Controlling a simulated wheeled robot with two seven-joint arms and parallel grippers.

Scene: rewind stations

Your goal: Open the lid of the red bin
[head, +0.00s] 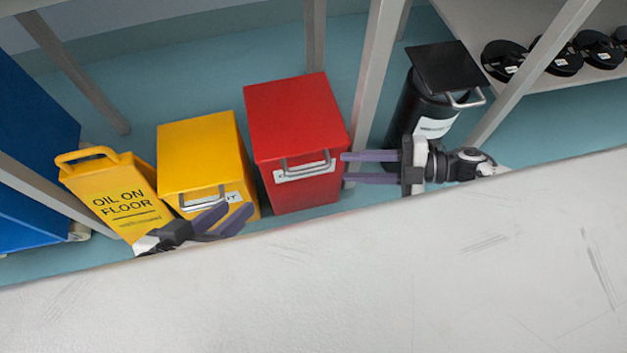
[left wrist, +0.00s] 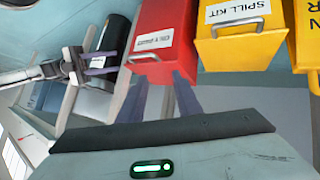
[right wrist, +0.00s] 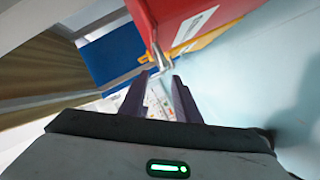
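The red bin (head: 295,120) stands on the floor between the yellow bin and a table leg, its flat lid closed. A metal handle (head: 306,164) is on its front edge, with a white label below. The red bin shows upside down in the left wrist view (left wrist: 165,40). My right gripper (head: 343,167) is open and empty, just right of the handle; in the right wrist view the handle (right wrist: 160,58) lies just beyond the fingertips. My left gripper (head: 248,215) is open and empty in front of the yellow bin, lower than the red bin's handle in the picture.
A yellow spill kit bin (head: 203,155) stands left of the red bin, then an "oil on floor" sign (head: 120,200). A black bin (head: 445,85) stands right, beyond a table leg (head: 372,70). A white surface (head: 330,290) fills the foreground.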

